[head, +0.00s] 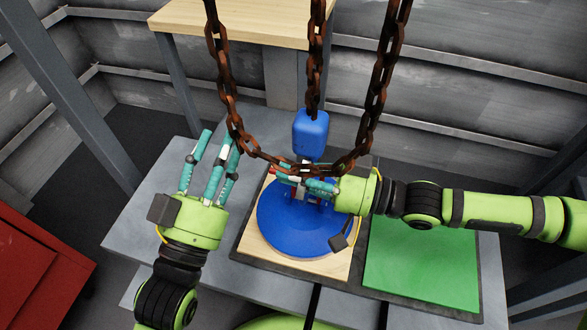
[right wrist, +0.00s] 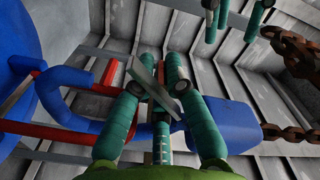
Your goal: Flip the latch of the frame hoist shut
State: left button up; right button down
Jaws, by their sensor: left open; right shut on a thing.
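The frame hoist's blue block (head: 311,135) hangs on a rusty chain above a round blue part (head: 290,232). In the right wrist view the block (right wrist: 222,127) lies right of the fingers and its blue hook (right wrist: 52,100) curves at the left. Red bars (right wrist: 60,131) run by the hook. My right gripper (head: 296,177) is shut at the hook below the block, fingers closing in the right wrist view (right wrist: 158,85) beside a small red piece that seems to be the latch (right wrist: 108,76). The fingers partly hide it. My left gripper (head: 210,150) is open and empty, left of the hoist.
A looped rusty chain (head: 228,100) hangs in front of the block, close to both grippers. The blue part rests on a wooden board (head: 262,258) on a grey table (head: 150,215). A green panel (head: 425,260) lies to the right. A red cabinet (head: 40,265) stands at left.

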jog(key=n+p, duration=0.1)
jog(key=n, duration=0.1)
jog(key=shift+w+n+p, duration=0.15)
jog(key=shift+n+p, duration=0.15)
jog(key=shift+p, duration=0.05)
pick_arm(q)
jog(key=s+a+f+n+g+y, duration=0.1)
jog(key=a+f+g+y, duration=0.1)
jog(key=f+g, duration=0.3)
jog(key=a+f+n+g+y+p, duration=0.1)
jog(key=a+f+g+y, duration=0.2)
jog(key=f, duration=0.9)
jog(key=shift+s+a+f+g+y, duration=0.3)
jog(key=shift+s+a+f+g, duration=0.1)
jog(key=shift+g, duration=0.6)
pick_arm(e)
jog(key=shift+w+f+n, duration=0.25)
jog(key=shift+n, duration=0.85)
jog(key=c, duration=1.3)
grip_release()
pick_arm(q)
jog(key=shift+r, duration=0.15)
pick_arm(e)
jog(key=shift+w+d, duration=0.1)
jog(key=shift+d, duration=0.05)
